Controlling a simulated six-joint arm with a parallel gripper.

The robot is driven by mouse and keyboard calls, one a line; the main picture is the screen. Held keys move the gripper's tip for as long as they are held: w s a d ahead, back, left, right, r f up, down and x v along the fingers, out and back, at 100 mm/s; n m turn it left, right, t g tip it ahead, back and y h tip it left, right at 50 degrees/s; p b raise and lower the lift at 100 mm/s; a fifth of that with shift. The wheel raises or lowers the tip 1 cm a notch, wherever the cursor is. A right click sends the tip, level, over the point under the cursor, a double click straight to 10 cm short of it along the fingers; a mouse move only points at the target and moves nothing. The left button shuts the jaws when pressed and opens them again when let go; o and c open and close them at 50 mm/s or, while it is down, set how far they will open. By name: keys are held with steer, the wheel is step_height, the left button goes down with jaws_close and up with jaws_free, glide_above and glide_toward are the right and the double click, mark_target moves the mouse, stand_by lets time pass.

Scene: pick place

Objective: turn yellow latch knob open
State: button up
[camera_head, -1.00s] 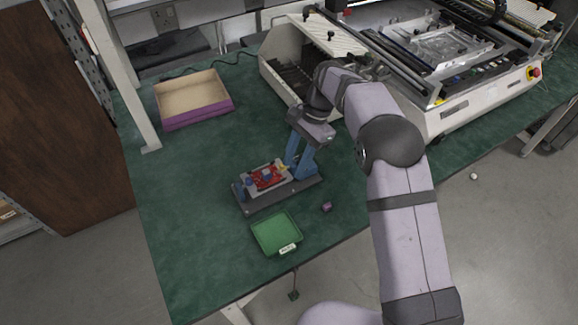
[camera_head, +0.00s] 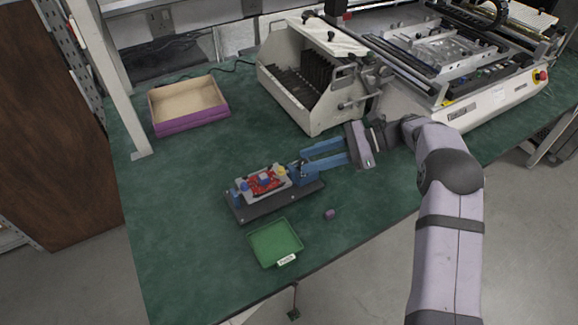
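The yellow latch knob (camera_head: 282,171) is a small spot at the right end of a dark fixture plate (camera_head: 264,206). A grey holder with a red board (camera_head: 263,184) and blue parts sits on this plate. My gripper (camera_head: 304,166) has two long blue fingers, lies nearly level and comes in from the right. Its fingers are apart with a gap between them, and their tips are close to the right of the knob. I cannot tell whether they touch the fixture. Nothing is clearly held.
A green tray (camera_head: 257,262) with a label lies in front of the fixture. A small purple block (camera_head: 330,214) lies to its right. A purple-edged box (camera_head: 191,121) stands at the back left. A large machine (camera_head: 470,100) and a white slotted rack (camera_head: 318,120) stand behind. Left green table is clear.

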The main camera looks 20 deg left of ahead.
mark_target(282, 168)
steer(key=shift+p+x, duration=0.55)
steer(key=shift+x, duration=2.85)
jaws_close()
